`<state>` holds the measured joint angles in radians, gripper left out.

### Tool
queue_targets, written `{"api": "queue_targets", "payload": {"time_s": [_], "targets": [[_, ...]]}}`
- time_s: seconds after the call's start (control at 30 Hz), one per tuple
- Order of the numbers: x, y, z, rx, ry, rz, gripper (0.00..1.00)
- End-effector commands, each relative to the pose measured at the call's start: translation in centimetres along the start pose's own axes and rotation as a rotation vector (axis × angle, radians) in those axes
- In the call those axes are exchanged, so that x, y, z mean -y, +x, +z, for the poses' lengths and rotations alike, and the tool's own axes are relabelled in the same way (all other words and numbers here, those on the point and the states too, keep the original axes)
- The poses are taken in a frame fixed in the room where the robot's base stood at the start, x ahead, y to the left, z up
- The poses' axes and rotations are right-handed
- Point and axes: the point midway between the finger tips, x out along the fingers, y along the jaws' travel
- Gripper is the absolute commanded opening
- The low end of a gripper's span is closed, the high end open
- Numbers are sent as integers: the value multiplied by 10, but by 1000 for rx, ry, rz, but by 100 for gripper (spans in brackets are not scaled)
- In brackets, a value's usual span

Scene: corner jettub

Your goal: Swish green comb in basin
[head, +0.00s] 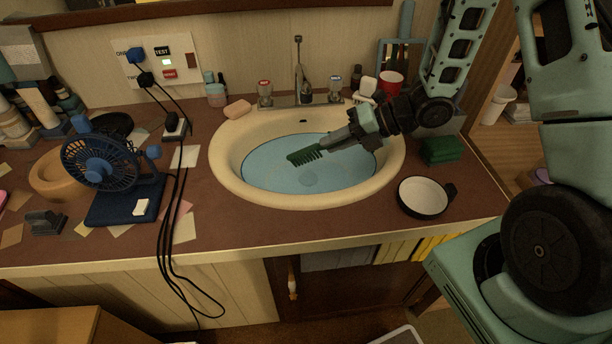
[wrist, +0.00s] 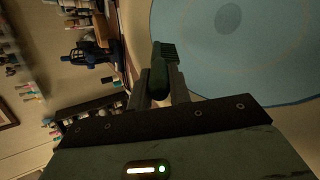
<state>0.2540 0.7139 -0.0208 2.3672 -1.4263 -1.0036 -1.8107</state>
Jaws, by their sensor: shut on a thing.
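The green comb (head: 306,156) is over the blue-tinted basin floor, near the middle of the cream basin (head: 228,184). My gripper (head: 333,146) is shut on the comb's handle end and reaches in over the basin's right rim. The comb's teeth point downward in the head view. In the wrist view the comb (wrist: 161,70) sticks out between the two fingers of my gripper (wrist: 160,88), with the blue basin surface (wrist: 228,50) beyond it. I cannot tell whether the comb touches the water or is just above it.
A white dish (head: 424,197) and a green sponge (head: 441,150) lie right of the basin. Faucet (head: 299,85) and soap (head: 237,109) are behind it. A blue fan (head: 100,165) and hanging black cords (head: 172,215) are at left.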

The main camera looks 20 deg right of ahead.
Motion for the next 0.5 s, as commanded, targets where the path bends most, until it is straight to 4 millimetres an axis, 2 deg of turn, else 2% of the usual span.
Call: {"api": "queue_targets", "payload": {"time_s": [0.27, 0.5], "targets": [[-3, -2, 1, 0, -1, 0, 0], [-20, -13, 6, 0, -1, 0, 0]]}}
